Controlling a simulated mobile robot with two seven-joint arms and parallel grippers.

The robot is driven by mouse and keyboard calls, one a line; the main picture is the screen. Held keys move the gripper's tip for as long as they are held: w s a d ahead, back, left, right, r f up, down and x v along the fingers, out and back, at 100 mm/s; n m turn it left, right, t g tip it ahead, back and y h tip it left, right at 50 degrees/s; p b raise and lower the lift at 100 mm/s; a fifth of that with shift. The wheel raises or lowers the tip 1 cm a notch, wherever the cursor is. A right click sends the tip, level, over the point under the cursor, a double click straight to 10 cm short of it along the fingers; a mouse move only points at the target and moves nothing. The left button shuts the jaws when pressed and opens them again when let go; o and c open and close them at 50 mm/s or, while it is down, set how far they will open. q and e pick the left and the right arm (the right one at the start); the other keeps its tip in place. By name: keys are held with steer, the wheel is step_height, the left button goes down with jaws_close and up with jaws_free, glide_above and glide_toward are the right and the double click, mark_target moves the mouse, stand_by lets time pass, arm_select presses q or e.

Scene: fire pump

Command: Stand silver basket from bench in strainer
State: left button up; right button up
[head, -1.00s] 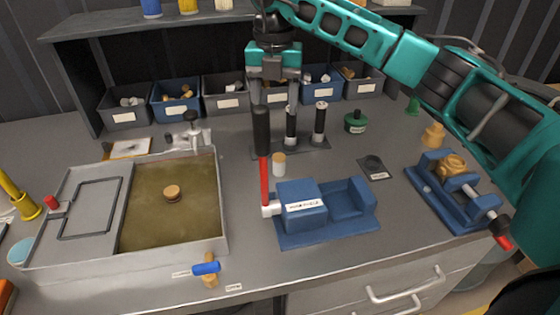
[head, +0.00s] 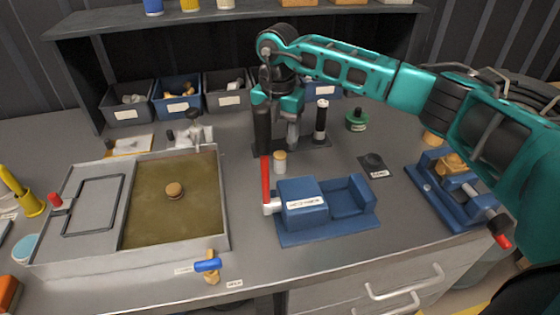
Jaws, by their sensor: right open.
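My right gripper (head: 278,112) comes down from above, fingers pointing down, over the dark rack at the back middle of the bench. It is open. A greyish upright part (head: 293,133) shows at its right finger; I cannot tell whether it is the finger or a silver basket behind it. A dark cylinder with a pale top (head: 321,118) stands on the rack (head: 318,145) to the right, apart from the gripper. The black lever grip overlaps the gripper's left side in the picture. I cannot surely tell which thing is the strainer. My left gripper is not in view.
A blue fixture (head: 345,220) with a red lever (head: 265,180) stands in front of the rack. An oily tray (head: 215,200) is at left. A blue vise-like holder (head: 430,190) with a brass part is at right. Several bins (head: 120,115) line the back.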

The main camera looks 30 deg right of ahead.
mark_target(280, 154)
steer(key=f, duration=0.4)
steer(key=shift+s+d, duration=0.15)
steer(key=shift+s, duration=0.05)
steer(key=shift+c, duration=0.4)
jaws_close()
